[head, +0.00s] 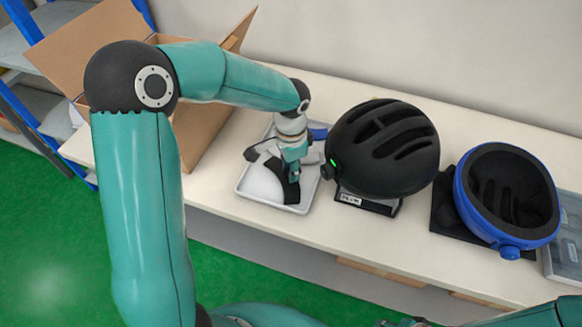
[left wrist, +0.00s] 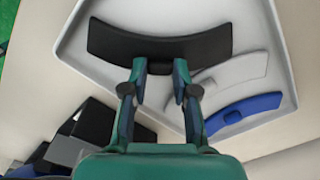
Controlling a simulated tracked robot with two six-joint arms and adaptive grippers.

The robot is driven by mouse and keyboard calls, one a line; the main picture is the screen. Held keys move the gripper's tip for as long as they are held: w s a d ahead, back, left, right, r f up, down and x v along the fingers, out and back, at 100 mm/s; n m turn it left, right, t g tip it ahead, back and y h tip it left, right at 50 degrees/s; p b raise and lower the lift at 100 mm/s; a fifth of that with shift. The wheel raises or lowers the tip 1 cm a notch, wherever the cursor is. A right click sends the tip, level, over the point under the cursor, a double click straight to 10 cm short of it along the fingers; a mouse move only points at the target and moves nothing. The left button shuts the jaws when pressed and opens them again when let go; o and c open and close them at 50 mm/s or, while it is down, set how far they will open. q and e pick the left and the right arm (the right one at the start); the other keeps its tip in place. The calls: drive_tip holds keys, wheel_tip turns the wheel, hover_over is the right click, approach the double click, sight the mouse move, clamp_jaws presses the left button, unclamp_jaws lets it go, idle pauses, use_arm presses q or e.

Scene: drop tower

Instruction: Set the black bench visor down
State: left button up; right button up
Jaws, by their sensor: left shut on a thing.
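The black bench visor (left wrist: 160,44) is a curved dark strip with a small tab. It also shows in the head view (head: 291,188) at the tray. My left gripper (left wrist: 159,82) is shut on the visor's tab; in the head view the gripper (head: 293,168) points down over the tray. The visor is over the white tray (head: 243,186), inside its rim; I cannot tell whether it touches the tray floor. A white visor (left wrist: 232,72) and a blue visor (left wrist: 243,113) lie in the tray beside it. My right gripper is not clearly in view.
A black helmet (head: 385,150) on a stand is close right of the tray. A blue helmet (head: 507,197) sits farther right, with a grey case (head: 566,240) beyond. An open cardboard box (head: 205,118) is left of the tray. The bench front edge (head: 330,247) is clear.

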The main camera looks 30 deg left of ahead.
use_arm(q)
drive_tip(key=shift+f, duration=0.1)
drive_tip(key=o, duration=0.8)
drive_tip(key=shift+r, duration=0.25)
wheel_tip(320, 180, up, 12)
drive_tip(key=shift+f+p, duration=0.1)
drive_tip(key=shift+p, duration=0.2)
